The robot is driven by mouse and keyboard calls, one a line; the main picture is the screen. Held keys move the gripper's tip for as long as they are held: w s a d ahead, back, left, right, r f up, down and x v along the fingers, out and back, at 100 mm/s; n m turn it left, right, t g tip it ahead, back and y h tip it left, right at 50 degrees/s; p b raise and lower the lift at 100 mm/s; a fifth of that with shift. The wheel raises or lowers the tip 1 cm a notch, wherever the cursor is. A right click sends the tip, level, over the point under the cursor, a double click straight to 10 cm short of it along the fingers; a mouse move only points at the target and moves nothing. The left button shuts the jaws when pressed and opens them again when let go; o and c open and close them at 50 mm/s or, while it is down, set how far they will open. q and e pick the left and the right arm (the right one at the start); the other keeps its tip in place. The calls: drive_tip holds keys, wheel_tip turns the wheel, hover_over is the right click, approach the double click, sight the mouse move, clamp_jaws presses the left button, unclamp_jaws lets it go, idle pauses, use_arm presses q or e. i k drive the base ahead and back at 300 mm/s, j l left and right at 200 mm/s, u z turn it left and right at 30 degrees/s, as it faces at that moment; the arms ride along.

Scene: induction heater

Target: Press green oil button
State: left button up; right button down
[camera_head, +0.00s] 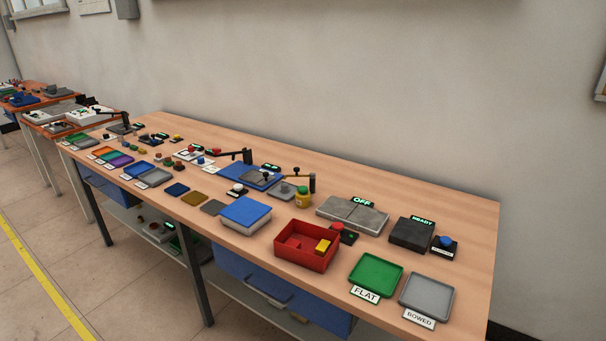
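A small yellow container with a green top (303,197) stands upright near the middle of the long wooden table. The green top is the only green button-like part I can make out there; no label on it is readable. Neither of my grippers shows in the head view.
Left of it are a grey block (281,191) and a blue plate (241,176). Right are a grey slab (352,214) by an OFF sign, a red button (337,227) and a blue button (446,241). A red bin (284,253) and green tray (375,273) are nearer.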

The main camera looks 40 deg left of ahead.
sight(302, 189)
drive_tip(key=u, duration=0.4)
drive_tip(key=j+u, duration=0.1)
drive_tip(key=u, duration=0.3)
drive_tip(key=i+u, duration=0.1)
drive_tip(key=u, duration=0.25)
